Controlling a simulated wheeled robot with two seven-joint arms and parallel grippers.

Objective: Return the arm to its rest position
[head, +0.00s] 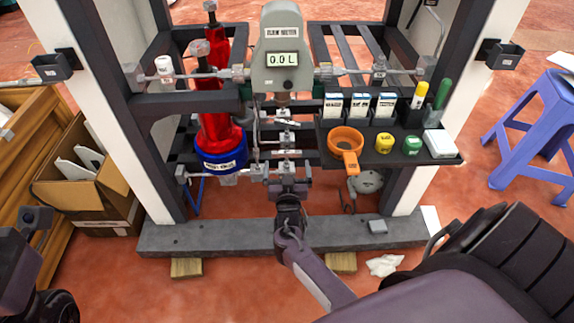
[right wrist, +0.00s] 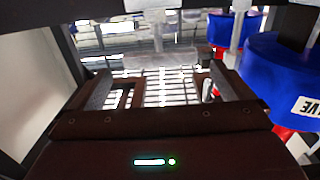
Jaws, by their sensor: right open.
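My right gripper (head: 288,172) is in front of the lower middle of the dispenser frame, just below the metal pipe fittings (head: 287,140). In the right wrist view its two fingers (right wrist: 160,88) are apart, with nothing held between them. A metal fitting shows just beyond the fingertips, and I cannot tell whether they touch it. The flow meter (head: 282,60) above reads 0.0 L. Part of my left arm shows at the lower left edge, but its fingers do not.
A red cylinder in a blue collar (head: 222,160) stands left of the gripper. A black tray (head: 400,157) holds an orange ring tool (head: 347,143), yellow and green caps, boxes and markers. The frame's grey base beam (head: 230,235) runs below. A blue stool (head: 545,115) stands right.

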